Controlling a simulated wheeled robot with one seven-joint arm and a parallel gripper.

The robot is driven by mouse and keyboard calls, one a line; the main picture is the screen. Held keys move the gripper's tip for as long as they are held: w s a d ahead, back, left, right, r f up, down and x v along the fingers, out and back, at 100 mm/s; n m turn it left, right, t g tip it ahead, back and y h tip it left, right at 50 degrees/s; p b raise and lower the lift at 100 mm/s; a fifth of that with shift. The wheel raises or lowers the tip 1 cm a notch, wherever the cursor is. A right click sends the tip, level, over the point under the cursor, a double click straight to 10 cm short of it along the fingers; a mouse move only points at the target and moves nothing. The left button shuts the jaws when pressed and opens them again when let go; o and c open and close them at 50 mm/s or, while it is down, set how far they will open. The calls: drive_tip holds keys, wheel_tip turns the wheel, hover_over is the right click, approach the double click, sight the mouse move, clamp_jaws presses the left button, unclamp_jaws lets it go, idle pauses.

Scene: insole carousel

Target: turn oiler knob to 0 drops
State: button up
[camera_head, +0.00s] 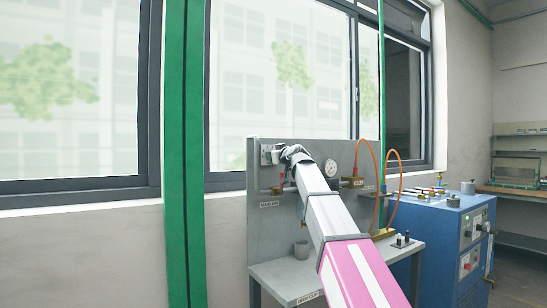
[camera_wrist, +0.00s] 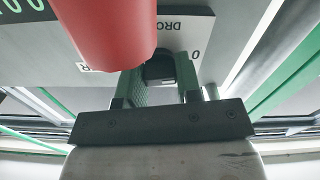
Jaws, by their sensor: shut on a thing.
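The black oiler knob (camera_wrist: 159,68) shows in the wrist view between the two fingers of my gripper (camera_wrist: 158,82), which is shut on it. A white dial plate (camera_wrist: 190,32) lies behind the knob, with upside-down letters "DRO" and a "0" to the right of the knob. The knob's pointer is not visible, so its setting cannot be read. In the head view my gripper (camera_head: 274,156) is at the upper left of the grey panel (camera_head: 312,151), and my arm hides the knob there.
A red cylinder (camera_wrist: 105,32) hangs close to my gripper in the wrist view. The panel carries a pressure gauge (camera_head: 331,168) and orange hoses (camera_head: 394,190). A blue cabinet (camera_head: 432,250) is at right.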

drive_tip(key=shift+f, duration=0.1)
drive_tip(key=o, duration=0.9)
drive_tip(key=v, duration=1)
drive_tip(key=shift+s+d, duration=0.25)
drive_tip(key=shift+s, duration=0.1)
